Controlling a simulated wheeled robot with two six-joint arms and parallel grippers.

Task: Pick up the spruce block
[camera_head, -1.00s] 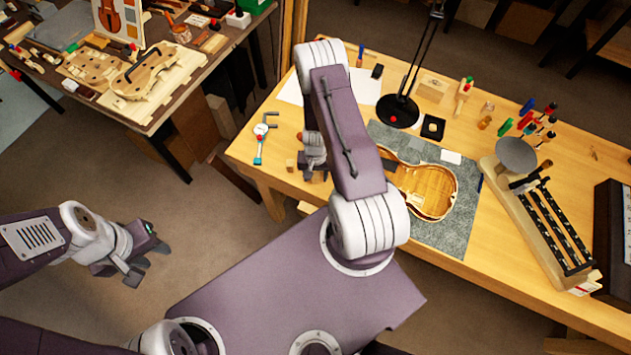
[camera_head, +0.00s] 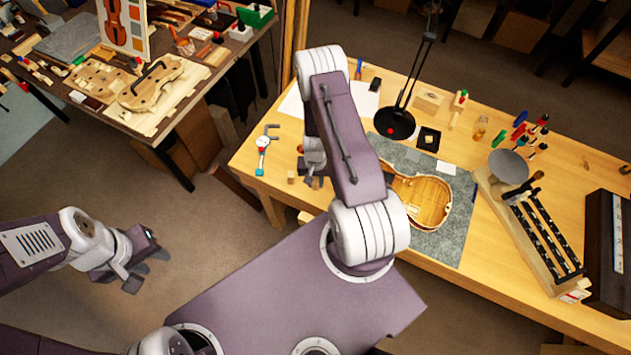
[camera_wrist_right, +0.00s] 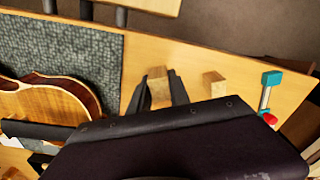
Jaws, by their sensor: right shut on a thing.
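My right gripper (camera_head: 315,172) reaches down at the bench's near left edge, partly hidden by its own arm. In the right wrist view its two dark fingers stand on either side of a small pale wooden block, which I take as the spruce block (camera_wrist_right: 159,90), and are shut on it. The block seems at bench level; I cannot tell whether it is clear of the top. A second small wooden block (camera_head: 291,177) stands apart to the left; it also shows in the right wrist view (camera_wrist_right: 215,84). My left gripper (camera_head: 146,268) is open and empty over the floor.
A violin body (camera_head: 432,203) lies on a grey mat (camera_head: 462,220) right of my right arm. A teal-ended tool (camera_head: 261,158) lies left of the blocks. A black lamp base (camera_head: 394,122) stands behind. A second bench (camera_head: 190,107) is at far left.

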